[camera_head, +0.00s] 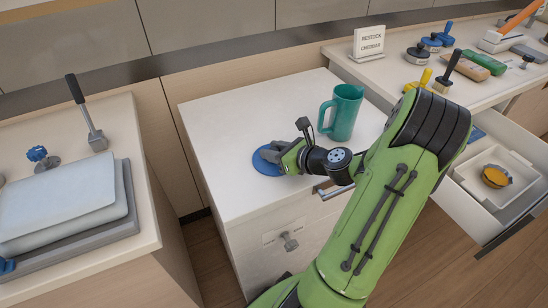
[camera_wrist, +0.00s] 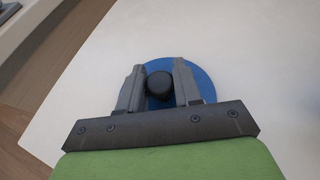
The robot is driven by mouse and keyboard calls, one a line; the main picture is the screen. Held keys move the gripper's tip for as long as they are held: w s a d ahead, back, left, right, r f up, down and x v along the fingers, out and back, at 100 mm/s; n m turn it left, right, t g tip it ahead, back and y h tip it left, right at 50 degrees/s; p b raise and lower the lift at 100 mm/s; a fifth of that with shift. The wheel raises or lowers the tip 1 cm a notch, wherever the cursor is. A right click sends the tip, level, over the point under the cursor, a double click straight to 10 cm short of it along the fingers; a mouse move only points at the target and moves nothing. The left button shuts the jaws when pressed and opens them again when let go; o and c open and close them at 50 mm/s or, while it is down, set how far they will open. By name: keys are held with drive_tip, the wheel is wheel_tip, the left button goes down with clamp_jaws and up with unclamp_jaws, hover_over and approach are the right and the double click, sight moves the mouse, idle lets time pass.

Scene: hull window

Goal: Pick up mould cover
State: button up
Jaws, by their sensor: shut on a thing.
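The mould cover is a flat blue disc (camera_head: 262,163) with a dark round knob in its middle. It lies on or just above the white top of the middle cabinet, near its front left; I cannot tell whether it touches the surface. In the wrist view the blue disc (camera_wrist: 202,78) shows around the dark knob (camera_wrist: 159,86). My gripper (camera_head: 270,155) is over the disc, its two grey fingers on either side of the knob and shut on it. The fingers (camera_wrist: 159,88) hide part of the disc's left and right.
A teal jug (camera_head: 342,112) stands on the same white top (camera_head: 225,105), behind and right of my gripper. An open drawer (camera_head: 505,165) at the right holds a white box with a yellow-orange thing. A press with a lever (camera_head: 85,110) is on the left counter. Several tools lie on the right counter.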

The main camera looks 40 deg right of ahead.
sight(274, 149)
wheel_tip(274, 149, up, 10)
drive_tip(key=p, duration=0.5)
drive_tip(key=shift+r+p, duration=0.1)
drive_tip(key=shift+p, duration=0.3)
clamp_jaws()
